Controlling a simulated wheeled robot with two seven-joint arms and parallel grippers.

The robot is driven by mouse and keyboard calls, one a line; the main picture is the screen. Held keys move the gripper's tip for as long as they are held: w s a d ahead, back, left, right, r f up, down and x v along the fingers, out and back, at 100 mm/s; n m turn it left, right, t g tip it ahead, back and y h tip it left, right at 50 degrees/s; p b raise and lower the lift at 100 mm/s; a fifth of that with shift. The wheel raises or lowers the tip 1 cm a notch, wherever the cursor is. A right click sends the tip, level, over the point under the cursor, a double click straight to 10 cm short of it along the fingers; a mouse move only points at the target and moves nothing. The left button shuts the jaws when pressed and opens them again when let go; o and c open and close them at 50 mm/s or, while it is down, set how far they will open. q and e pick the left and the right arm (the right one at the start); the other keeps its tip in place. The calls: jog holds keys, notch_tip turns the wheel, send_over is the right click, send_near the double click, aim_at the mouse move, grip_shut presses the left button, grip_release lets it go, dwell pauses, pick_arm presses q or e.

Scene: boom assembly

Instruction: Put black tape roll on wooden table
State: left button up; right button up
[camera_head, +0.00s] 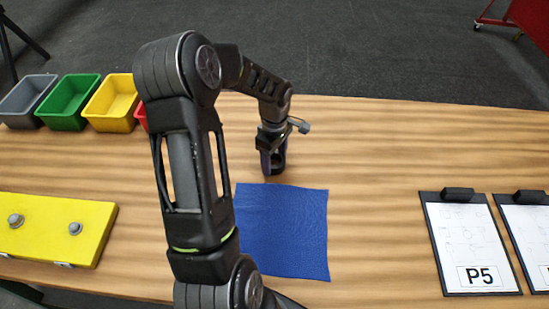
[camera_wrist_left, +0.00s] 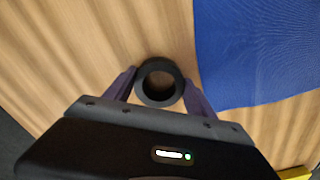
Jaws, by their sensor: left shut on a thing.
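The black tape roll (camera_wrist_left: 142,85) shows in the left wrist view as a dark ring between the two fingers of my left gripper (camera_wrist_left: 159,92). The gripper is shut on it. In the head view, my left gripper (camera_head: 272,160) points down over the wooden table (camera_head: 400,140), behind the blue cloth, and the roll there is mostly hidden by the fingers. The roll is beside the cloth, not over it. I cannot tell whether it touches the table. My right gripper is not in view.
The blue cloth (camera_head: 290,235) lies in front of the gripper. Grey (camera_head: 28,97), green (camera_head: 68,100) and yellow (camera_head: 110,102) bins stand at the back left. A yellow block (camera_head: 55,225) lies at the left, and clipboards (camera_head: 470,240) at the right. The table's middle right is clear.

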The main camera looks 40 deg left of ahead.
aim_at(275, 164)
pick_arm(q)
jog(key=o, duration=1.4)
jog(key=shift+f, duration=0.1)
jog(key=shift+o, duration=0.2)
notch_tip(275, 164, up, 12)
jog(key=shift+p, duration=0.3)
